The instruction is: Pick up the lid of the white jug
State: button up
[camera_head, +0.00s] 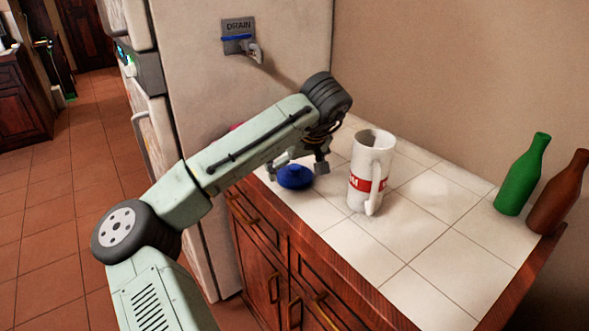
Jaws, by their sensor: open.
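The white jug (371,160) stands upright on the tiled counter, with a red band around it and its handle toward me. Its top looks open, with no lid on it. A round blue lid (295,178) with a small knob lies on the counter to the left of the jug. My gripper (297,172) is open, with its fingers on either side of the blue lid, low over the counter. I cannot tell whether the fingers touch the lid. The upper part of the gripper is partly hidden behind my own arm.
A green bottle (523,176) and a brown bottle (560,192) stand at the counter's right end. The tiled counter (420,232) is clear between the jug and the bottles. A wall is behind, and a white fridge (205,100) stands at the left. A reddish thing (236,127) shows partly behind my arm.

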jog(key=shift+x, duration=0.85)
jog(key=shift+d, duration=0.1)
jog(key=shift+c, duration=0.2)
jog(key=c, duration=1)
